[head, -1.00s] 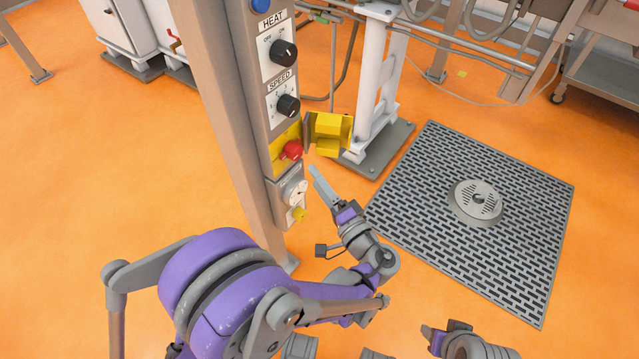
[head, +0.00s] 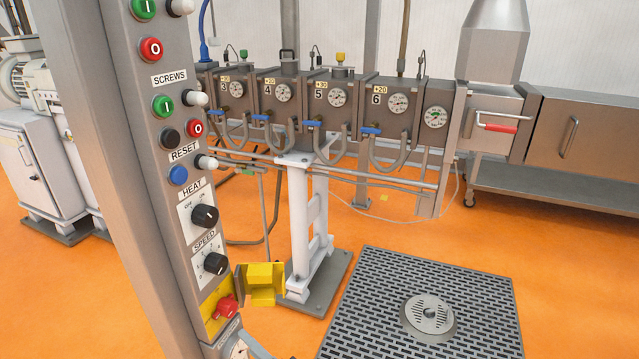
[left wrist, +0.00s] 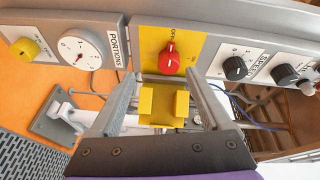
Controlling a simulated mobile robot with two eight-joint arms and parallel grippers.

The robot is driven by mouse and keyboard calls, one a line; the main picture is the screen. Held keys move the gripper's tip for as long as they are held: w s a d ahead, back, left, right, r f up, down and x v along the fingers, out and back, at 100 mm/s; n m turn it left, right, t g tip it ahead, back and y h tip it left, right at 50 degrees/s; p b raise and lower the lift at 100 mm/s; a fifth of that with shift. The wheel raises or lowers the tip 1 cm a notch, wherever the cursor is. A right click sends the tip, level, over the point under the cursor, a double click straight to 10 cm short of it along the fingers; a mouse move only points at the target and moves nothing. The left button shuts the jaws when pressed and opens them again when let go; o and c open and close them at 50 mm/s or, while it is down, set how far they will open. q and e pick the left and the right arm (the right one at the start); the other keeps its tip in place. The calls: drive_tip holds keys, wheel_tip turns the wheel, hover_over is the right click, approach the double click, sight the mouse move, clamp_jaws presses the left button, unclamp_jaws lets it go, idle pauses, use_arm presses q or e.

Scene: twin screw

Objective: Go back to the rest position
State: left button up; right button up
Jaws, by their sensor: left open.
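My left gripper (left wrist: 160,75) is open in the left wrist view, its two fingers apart in front of the control panel (left wrist: 210,45). No object held between them is seen. The red rotary switch (left wrist: 168,58) on its yellow plate and the yellow hinged cover (left wrist: 163,105) appear between and beyond the fingers. In the head view only a grey finger of my left gripper (head: 254,346) shows at the bottom edge, beside the panel's lower end. The red switch (head: 226,306) and the swung-out yellow cover (head: 262,285) are just above it. My right gripper is out of view.
The panel's post (head: 110,170) stands close at left. The machine's barrel sections (head: 335,105) with dials and pipes run across the back, on a white stand (head: 303,220). A floor grate (head: 370,310) lies at lower right. Orange floor (head: 560,270) is open right of it.

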use_arm(q)
drive_tip(key=s+a+f+n+g+h, duration=0.2)
drive_tip(key=s+a+f+g+h, duration=0.35)
drive_tip(key=s+a, duration=0.35)
drive_tip(key=s+d+f+n+g+h, duration=0.1)
drive_tip(key=s+d+n+h, duration=0.2)
drive_tip(key=s, duration=0.4)
drive_tip(key=s+d+f+n+g+h, duration=0.1)
drive_tip(key=s+d+h, duration=0.35)
drive_tip(key=s, duration=0.25)
wheel_tip(320, 180, up, 26)
drive_tip(key=w+t+p, duration=0.1)
drive_tip(key=p, duration=2.1)
drive_tip(key=shift+w+a+h+p, duration=0.2)
drive_tip(key=shift+w+h+p, duration=0.1)
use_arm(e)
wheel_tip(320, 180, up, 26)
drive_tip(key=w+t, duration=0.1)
use_arm(q)
drive_tip(key=shift+s+t, duration=0.1)
drive_tip(key=shift+t, duration=0.15)
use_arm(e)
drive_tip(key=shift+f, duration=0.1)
